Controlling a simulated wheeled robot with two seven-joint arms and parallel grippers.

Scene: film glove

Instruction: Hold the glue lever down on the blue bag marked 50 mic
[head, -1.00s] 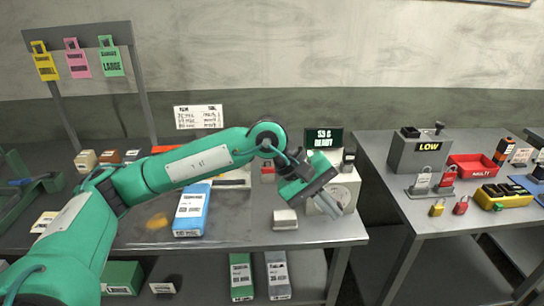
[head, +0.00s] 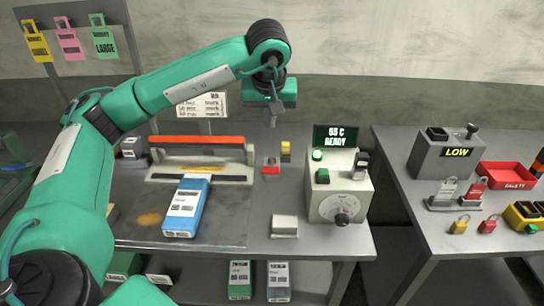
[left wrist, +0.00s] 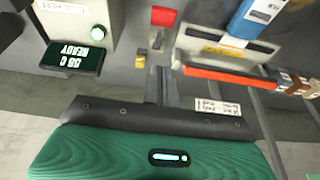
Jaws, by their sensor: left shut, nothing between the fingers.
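The blue bag (head: 185,210) lies on the bench with its far end at the front of the sealer (head: 200,172); its label print is too small to read. The sealer's long orange-red lever (head: 196,141) lies along its back, above the bed. In the left wrist view the lever (left wrist: 232,77) and part of the blue bag (left wrist: 250,18) show at upper right. My left gripper (head: 275,112) is shut and empty, pointing down, right of the lever and apart from it. Its fingers (left wrist: 160,85) also show in the left wrist view. My right gripper is not in view.
A control box (head: 338,190) with a dial and a "READY" display (head: 335,136) stands to the right. A small red block (head: 271,166) and a yellow block (head: 286,148) sit between it and the sealer. A metal block (head: 285,226) lies in front. A second table holds a red tray (head: 507,175) and padlocks.

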